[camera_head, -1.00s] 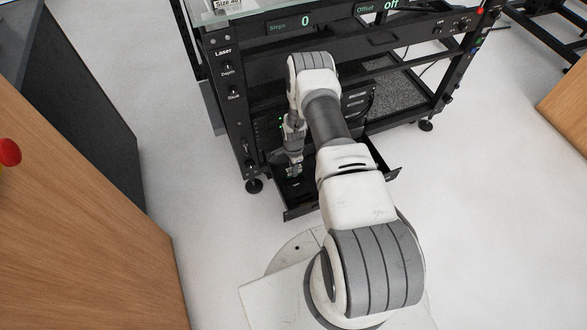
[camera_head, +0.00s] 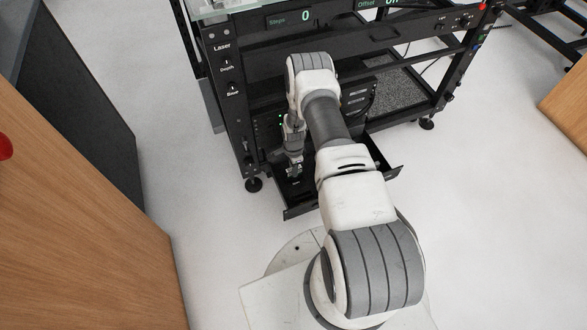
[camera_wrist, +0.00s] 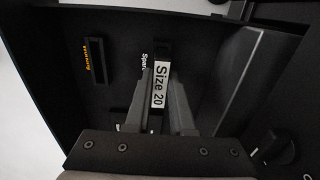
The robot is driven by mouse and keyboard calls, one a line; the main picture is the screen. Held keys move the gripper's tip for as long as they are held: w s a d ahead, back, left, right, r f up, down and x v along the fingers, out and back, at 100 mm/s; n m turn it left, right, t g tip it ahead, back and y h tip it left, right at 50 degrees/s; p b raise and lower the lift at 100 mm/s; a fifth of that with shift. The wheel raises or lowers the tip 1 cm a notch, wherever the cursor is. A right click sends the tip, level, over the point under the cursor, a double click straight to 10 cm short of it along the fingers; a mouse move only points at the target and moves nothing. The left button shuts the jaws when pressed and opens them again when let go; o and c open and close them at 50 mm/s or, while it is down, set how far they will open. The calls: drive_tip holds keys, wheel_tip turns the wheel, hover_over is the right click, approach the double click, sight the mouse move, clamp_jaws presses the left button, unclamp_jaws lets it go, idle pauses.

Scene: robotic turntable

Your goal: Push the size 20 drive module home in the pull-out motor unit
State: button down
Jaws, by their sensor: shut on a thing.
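The size 20 drive module (camera_wrist: 160,85) is a dark piece with a white "Size 20" label in the wrist view. My gripper (camera_wrist: 162,97) is shut on it, with one finger on either side of the label. The pull-out motor unit is a black drawer (camera_head: 385,174) standing out low at the front of the rack. In the head view my gripper (camera_head: 294,172) points down into the left part of this drawer. The fingers and my arm hide the module's lower end, so I cannot tell how deep it sits.
A yellow-marked label (camera_wrist: 94,50) and a "Spare" marking lie beside the module in the drawer. The black rack (camera_head: 235,110) rises behind, with a display reading 0. A wooden cabinet (camera_head: 80,220) stands at left.

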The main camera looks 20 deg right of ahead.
drive_tip(key=shift+f, duration=0.75)
drive_tip(key=c, duration=0.7)
unclamp_jaws()
wheel_tip(320, 180, up, 17)
drive_tip(key=p, duration=0.6)
drive_tip(key=shift+r+p, duration=0.2)
drive_tip(key=shift+p, duration=0.15)
